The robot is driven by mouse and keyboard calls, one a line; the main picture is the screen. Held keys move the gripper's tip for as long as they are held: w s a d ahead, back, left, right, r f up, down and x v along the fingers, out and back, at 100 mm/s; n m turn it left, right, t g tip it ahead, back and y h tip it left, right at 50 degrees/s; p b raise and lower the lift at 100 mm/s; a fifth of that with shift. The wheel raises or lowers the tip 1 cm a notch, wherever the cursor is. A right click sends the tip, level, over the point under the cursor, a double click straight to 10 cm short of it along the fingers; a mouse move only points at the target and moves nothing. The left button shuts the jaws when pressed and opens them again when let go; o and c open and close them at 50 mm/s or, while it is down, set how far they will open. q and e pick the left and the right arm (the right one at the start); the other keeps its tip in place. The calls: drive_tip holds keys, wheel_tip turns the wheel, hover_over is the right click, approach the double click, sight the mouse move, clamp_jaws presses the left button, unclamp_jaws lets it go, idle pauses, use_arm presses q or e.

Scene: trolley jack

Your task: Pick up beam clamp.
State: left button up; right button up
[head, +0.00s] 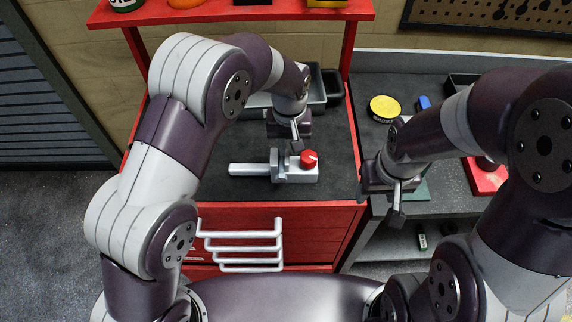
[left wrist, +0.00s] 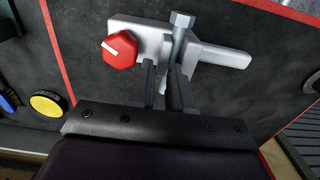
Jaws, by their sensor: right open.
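The beam clamp (head: 295,172) is a light grey metal block with a bar to the left and a red knob on top. It lies on the dark top of the red tool trolley. My left gripper (head: 296,146) points down at its far side, close to the red knob. In the left wrist view the clamp (left wrist: 222,56) lies just beyond the fingers (left wrist: 164,78). They stand a little apart with a light patch between; whether they grip it is unclear. My right gripper (head: 392,205) is open and empty, right of the trolley.
Dark bins (head: 325,85) stand at the back of the trolley top. A yellow round tin (head: 385,108) and a red item (head: 486,177) are on the grey bench to the right. A red shelf (head: 230,12) crosses above. The trolley top left of the clamp is clear.

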use_arm(q)
drive_tip(key=shift+s+a+f, duration=0.15)
drive_tip(key=shift+s+f, duration=0.05)
drive_tip(key=shift+f, duration=0.45)
drive_tip(key=shift+s+a+f, duration=0.15)
drive_tip(key=shift+s+f, duration=0.05)
drive_tip(key=shift+f, duration=0.4)
drive_tip(key=shift+w+d, duration=0.15)
drive_tip(key=shift+w, duration=0.05)
clamp_jaws()
drive_tip(key=shift+w+r, duration=0.1)
